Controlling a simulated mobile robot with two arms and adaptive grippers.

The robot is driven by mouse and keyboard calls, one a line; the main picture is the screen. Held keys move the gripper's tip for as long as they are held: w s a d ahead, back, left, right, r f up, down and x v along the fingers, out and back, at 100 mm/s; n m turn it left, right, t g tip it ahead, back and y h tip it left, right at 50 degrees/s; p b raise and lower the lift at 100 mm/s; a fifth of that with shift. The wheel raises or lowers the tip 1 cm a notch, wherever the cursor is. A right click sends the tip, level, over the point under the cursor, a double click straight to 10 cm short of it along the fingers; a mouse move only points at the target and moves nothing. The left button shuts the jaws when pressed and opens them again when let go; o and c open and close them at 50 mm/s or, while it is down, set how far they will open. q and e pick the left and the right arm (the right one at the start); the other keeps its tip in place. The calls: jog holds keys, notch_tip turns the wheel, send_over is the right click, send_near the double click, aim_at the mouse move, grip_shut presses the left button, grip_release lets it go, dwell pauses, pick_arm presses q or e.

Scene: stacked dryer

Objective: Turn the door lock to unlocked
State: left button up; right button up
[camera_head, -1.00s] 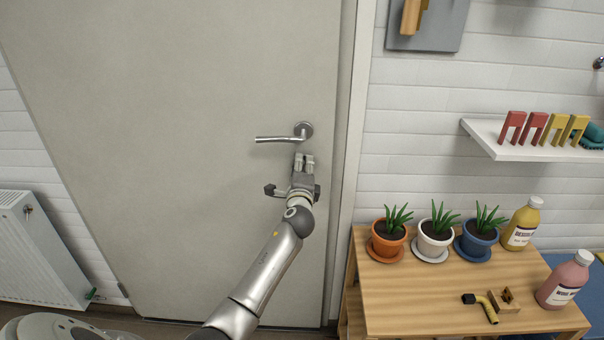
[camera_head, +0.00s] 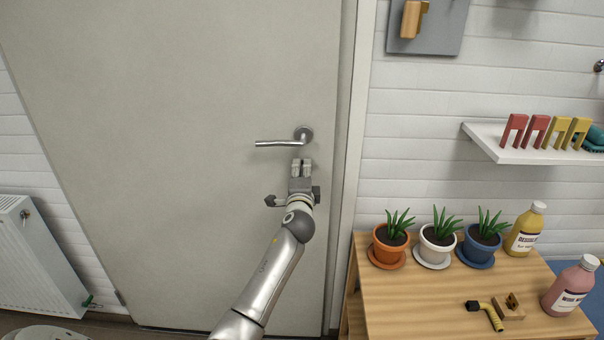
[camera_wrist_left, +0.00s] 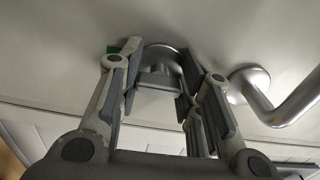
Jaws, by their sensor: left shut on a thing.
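The grey door (camera_head: 180,130) is closed and carries a silver lever handle (camera_head: 280,143). Just below the handle, my left gripper (camera_head: 301,163) points at the door. In the left wrist view, the grey lock knob (camera_wrist_left: 160,78) on its round base sits between the fingers of the left gripper (camera_wrist_left: 157,88), which are shut on it. A small green patch (camera_wrist_left: 115,48) shows beside the left finger. The handle stands to the right there (camera_wrist_left: 285,105). The fingers hide the lock in the head view. My right gripper is not in view.
Right of the door frame, a wooden table (camera_head: 400,300) holds several potted plants and bottles. A white shelf (camera_head: 530,150) hangs above it. A white radiator (camera_head: 35,255) stands at the left. The door surface left of my arm is clear.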

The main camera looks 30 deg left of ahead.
pick_arm(q)
jog(key=o, duration=1)
jog(key=shift+o, duration=0.2)
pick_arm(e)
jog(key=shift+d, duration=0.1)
pick_arm(q)
jog(key=v, duration=1.2)
jog(key=shift+f, duration=0.15)
